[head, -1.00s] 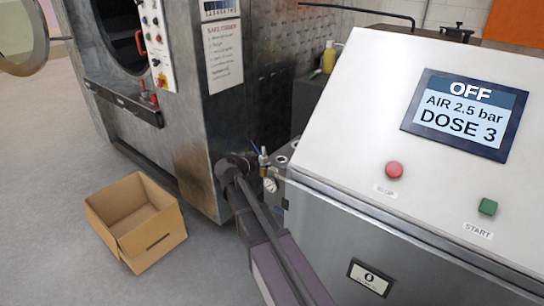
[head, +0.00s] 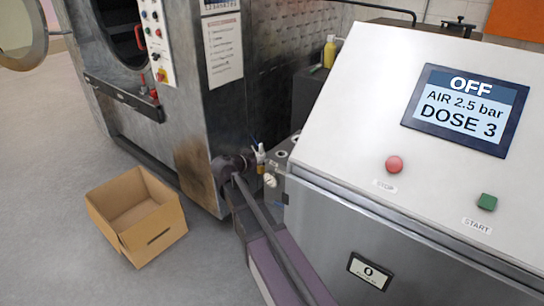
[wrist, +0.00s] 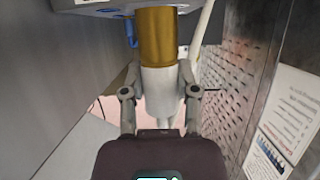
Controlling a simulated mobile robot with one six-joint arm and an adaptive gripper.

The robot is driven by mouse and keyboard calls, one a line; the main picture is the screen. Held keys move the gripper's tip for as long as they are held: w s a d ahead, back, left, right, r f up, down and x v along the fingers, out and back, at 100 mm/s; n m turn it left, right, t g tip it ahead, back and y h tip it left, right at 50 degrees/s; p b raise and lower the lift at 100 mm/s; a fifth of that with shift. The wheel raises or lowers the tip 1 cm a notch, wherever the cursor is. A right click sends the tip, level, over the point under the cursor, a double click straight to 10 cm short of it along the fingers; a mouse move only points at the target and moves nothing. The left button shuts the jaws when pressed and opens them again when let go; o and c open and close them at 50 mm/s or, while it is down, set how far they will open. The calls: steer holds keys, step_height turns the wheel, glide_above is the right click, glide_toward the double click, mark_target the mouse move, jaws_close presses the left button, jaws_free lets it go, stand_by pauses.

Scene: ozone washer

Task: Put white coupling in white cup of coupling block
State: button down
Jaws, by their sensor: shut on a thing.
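My gripper (wrist: 160,90) is shut on the white coupling (wrist: 160,102), a smooth white cylinder between its two fingers in the wrist view. A brass-coloured cylinder (wrist: 157,38) lines up with the coupling's upper end in that view; whether they are joined I cannot tell. In the head view the white coupling (head: 260,153) shows small at the tip of my gripper (head: 255,163). The coupling block (head: 284,146) is just right of it, partly hidden by the control cabinet, with round cups on its top. The cup colours are too small to tell.
The sloped control cabinet (head: 380,110) stands close on the right, and the metal washer (head: 190,110) on the left. A small gauge (head: 271,181) sits by the cabinet edge. An open cardboard box (head: 137,222) lies on the floor. The gap around my gripper is narrow.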

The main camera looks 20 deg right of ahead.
step_height(320, 180, up, 26)
steer(key=p, duration=2.6)
steer(key=shift+r, duration=0.25)
steer(key=shift+s, duration=0.1)
